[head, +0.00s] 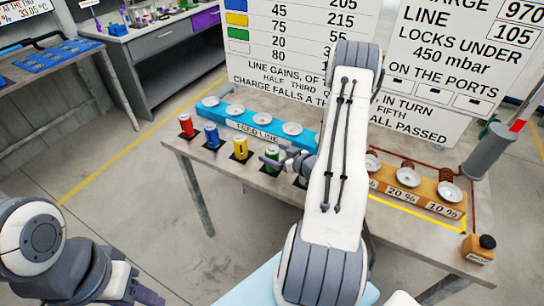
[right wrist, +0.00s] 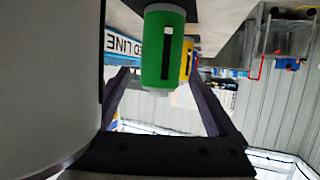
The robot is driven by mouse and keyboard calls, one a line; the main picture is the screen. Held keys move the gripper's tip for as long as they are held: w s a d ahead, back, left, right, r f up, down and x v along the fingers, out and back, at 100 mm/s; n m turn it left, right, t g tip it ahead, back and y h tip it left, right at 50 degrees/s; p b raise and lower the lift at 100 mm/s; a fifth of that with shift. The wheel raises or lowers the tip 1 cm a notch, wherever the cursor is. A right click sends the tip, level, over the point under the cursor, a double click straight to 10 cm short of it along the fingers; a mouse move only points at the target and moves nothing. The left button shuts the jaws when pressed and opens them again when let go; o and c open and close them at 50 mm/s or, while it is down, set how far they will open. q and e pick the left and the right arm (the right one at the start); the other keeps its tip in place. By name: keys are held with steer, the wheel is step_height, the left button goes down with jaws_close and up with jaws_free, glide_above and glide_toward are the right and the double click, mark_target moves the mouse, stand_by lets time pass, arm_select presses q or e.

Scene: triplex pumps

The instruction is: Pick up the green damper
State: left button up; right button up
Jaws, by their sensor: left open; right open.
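The green damper (head: 272,155) stands on the table at the right end of a row of coloured dampers. In the right wrist view the green damper (right wrist: 164,48) appears between the two spread fingers of my right gripper (right wrist: 160,82), which is open. In the head view my right gripper (head: 280,159) is at the green damper, and its arm and fingers hide part of that area. I cannot tell whether a finger touches it. My left gripper (head: 147,296) is low at the lower left edge, away from the table, open and empty.
Red (head: 186,126), blue (head: 212,136) and yellow (head: 240,148) dampers stand left of the green one. The blue feed line block (head: 240,121) with several round ports lies behind them. An orange block (head: 420,191) and a grey cylinder (head: 488,150) are to the right.

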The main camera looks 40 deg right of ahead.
steer(key=shift+x, duration=0.95)
steer(key=shift+c, duration=0.3)
jaws_close()
steer(key=shift+d, duration=0.1)
steer(key=shift+r, duration=0.1)
